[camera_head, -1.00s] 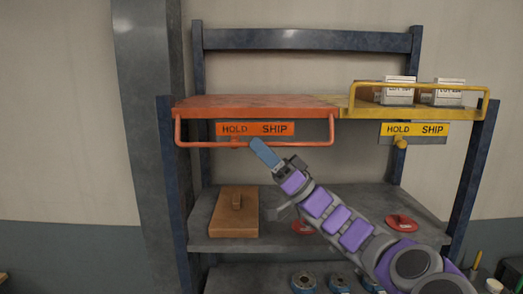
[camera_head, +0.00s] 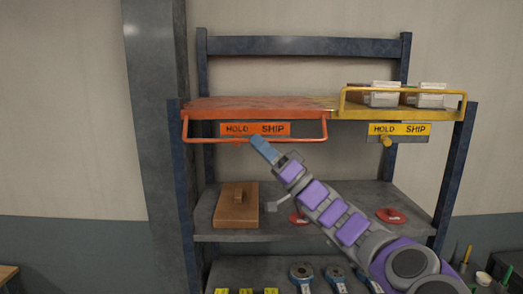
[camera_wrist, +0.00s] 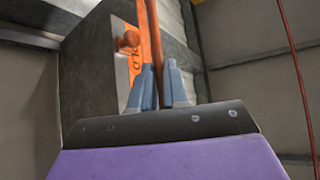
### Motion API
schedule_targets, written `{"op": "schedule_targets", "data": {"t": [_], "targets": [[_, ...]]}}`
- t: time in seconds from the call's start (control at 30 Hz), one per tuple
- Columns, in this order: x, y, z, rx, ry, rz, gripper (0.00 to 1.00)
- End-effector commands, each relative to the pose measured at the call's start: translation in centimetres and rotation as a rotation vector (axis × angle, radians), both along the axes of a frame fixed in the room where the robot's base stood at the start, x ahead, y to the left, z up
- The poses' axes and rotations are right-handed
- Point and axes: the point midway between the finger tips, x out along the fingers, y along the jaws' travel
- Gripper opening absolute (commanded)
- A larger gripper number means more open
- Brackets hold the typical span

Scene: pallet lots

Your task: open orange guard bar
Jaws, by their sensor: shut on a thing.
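The orange guard bar (camera_head: 210,141) hangs low in front of the orange shelf section (camera_head: 258,106), level with the lower edge of its HOLD/SHIP sign (camera_head: 240,129). My gripper (camera_head: 254,142) reaches up from the lower right and is shut on the bar's lower rail, near its middle. In the wrist view the orange bar (camera_wrist: 155,45) passes between the two blue-grey fingers of my gripper (camera_wrist: 162,85). An orange knob (camera_wrist: 127,42) shows beside it to the left.
A yellow guard bar (camera_head: 404,91) stands raised around white boxes (camera_head: 375,96) on the right section, with a yellow knob (camera_head: 386,140) below. A brown wooden block (camera_head: 237,206) and red discs (camera_head: 390,215) lie on the middle shelf. A grey column (camera_head: 152,150) stands left.

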Motion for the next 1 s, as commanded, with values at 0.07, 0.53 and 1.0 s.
{"op": "schedule_targets", "data": {"t": [0.07,0.53,1.0], "targets": [[-0.25,-0.39,0.66,0.008,0.025,-0.008,0.00],[-0.86,-0.45,1.24,0.009,0.143,-0.010,0.00],[-0.93,-0.29,1.04,0.005,0.142,-0.007,0.38]]}}
